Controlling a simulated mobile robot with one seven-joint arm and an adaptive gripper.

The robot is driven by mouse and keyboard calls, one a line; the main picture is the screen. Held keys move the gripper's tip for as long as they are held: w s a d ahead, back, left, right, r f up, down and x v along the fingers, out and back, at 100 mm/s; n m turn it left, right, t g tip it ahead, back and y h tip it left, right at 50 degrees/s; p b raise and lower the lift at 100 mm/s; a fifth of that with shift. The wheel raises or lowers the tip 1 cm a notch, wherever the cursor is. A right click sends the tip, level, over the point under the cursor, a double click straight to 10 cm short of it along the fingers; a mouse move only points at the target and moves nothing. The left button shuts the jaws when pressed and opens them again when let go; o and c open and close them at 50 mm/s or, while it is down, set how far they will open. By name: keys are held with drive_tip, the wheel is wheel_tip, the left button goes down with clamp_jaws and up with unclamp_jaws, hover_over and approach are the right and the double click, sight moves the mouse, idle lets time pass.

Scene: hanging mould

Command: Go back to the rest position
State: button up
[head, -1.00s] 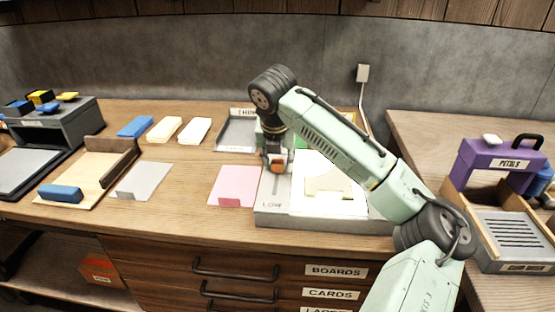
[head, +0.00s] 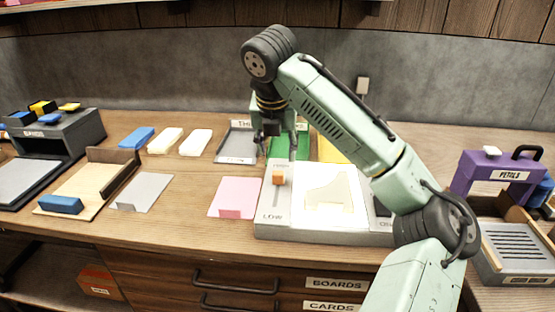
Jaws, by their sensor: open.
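My gripper (head: 277,148) is in the head view, pointing down above the back left of a grey light box. Its fingers are apart with nothing between them. Just below and in front of it is the orange slider knob (head: 279,177), standing in a slot on the box's left panel marked LOW. The gripper appears apart from the knob. The light box (head: 330,232) has a bright white panel with a pale cut-out shape (head: 329,196) on it. My forearm hides part of the box's right side.
Left of the box lie a pink card (head: 236,197), a grey card (head: 143,192), a wooden board (head: 84,183) with a blue block, and white and blue blocks behind. A grey tray (head: 237,146) and green piece (head: 300,142) stand behind. A purple PETALS press (head: 500,172) is at right.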

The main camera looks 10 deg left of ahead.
drive_tip(key=shift+v, duration=0.9)
